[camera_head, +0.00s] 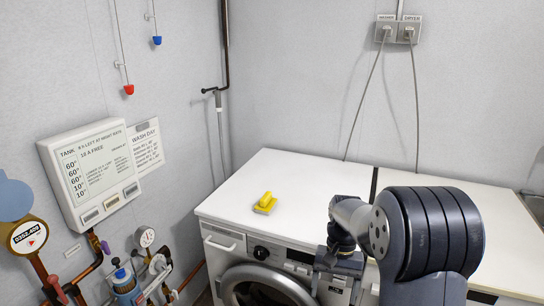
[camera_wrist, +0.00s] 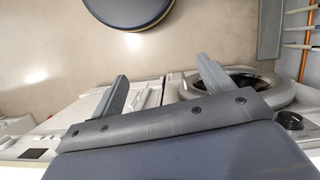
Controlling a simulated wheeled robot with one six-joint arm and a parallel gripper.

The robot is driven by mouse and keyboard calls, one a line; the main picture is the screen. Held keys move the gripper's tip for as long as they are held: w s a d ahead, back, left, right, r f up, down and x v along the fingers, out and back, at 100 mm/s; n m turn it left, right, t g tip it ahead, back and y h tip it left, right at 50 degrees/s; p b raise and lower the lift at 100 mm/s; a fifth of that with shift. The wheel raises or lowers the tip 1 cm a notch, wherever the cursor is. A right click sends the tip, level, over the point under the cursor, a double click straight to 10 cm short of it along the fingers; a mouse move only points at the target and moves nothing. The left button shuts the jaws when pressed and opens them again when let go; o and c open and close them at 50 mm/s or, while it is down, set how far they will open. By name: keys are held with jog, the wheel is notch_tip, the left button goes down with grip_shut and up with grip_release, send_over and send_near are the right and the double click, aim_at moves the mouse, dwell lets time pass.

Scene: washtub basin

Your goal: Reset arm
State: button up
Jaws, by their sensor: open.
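My gripper (camera_wrist: 165,88) is open in the wrist view, with its two grey fingers wide apart and nothing between them. Beyond the fingers, the wrist view shows the front of a washing machine with its round door (camera_wrist: 235,82), and the floor. In the head view my arm is folded at the lower right, in front of the white machine tops. Its wrist end hangs near the front edge of the washing machine (camera_head: 240,235); the fingers cannot be made out there.
A wall panel (camera_head: 95,170), gauges and copper pipes are at the left. Two plugged cords hang from the outlets (camera_head: 398,31) behind. A basin edge (camera_head: 536,205) shows at the far right.

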jog(key=shift+d+f+b, duration=0.1)
jog(key=shift+f+b, duration=0.6)
jog(key=shift+f, duration=0.5)
